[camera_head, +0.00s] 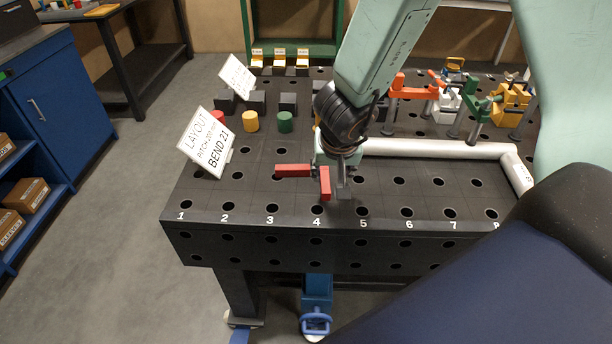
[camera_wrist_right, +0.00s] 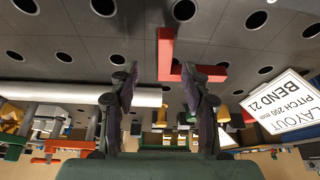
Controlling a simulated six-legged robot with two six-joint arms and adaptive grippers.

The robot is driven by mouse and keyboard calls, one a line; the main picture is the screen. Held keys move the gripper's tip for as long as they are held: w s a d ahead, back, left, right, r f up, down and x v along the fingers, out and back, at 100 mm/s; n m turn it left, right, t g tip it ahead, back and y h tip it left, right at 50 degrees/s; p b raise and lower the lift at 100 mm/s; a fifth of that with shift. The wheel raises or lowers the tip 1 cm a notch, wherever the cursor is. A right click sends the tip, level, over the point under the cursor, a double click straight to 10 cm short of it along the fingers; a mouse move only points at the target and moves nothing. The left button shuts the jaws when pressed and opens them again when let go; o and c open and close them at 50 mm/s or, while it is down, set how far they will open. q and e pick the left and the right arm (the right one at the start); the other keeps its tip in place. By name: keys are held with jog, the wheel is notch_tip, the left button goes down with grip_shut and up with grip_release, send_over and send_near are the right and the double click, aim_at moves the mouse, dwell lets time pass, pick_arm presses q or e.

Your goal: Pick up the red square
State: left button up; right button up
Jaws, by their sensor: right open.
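The red square (camera_head: 294,170) is an L-shaped red piece on the dark perforated table, near the numbers 3 and 4. My right gripper (camera_head: 336,174) points down just right of it and partly overlaps it in the head view. In the right wrist view the red square (camera_wrist_right: 165,55) shows its long leg between and beyond the fingertips, and its other leg runs right, partly behind one finger. My right gripper (camera_wrist_right: 157,76) is open, with nothing held between its fingers. Whether a finger touches the square I cannot tell. My left gripper is not in view.
A pale pipe (camera_head: 440,149) with a bend lies behind and right of the gripper. Colored cylinders (camera_head: 250,121) and a sign (camera_head: 206,141) stand at the left. The table's front-left area is clear.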

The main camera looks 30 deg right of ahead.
aim_at(325, 182)
jog(key=b+x, duration=0.1)
jog(key=x, duration=0.2)
jog(key=w+b+x, duration=0.1)
jog(key=x, duration=0.2)
jog(key=shift+w+a+f, duration=0.1)
jog(key=shift+f+b, duration=0.15)
jog(key=shift+b, duration=0.15)
jog(key=shift+w+f, duration=0.1)
jog(key=shift+w, duration=0.1)
jog(key=shift+c, duration=1.2)
jog(key=shift+s, duration=0.15)
jog(key=c, duration=0.4)
grip_shut()
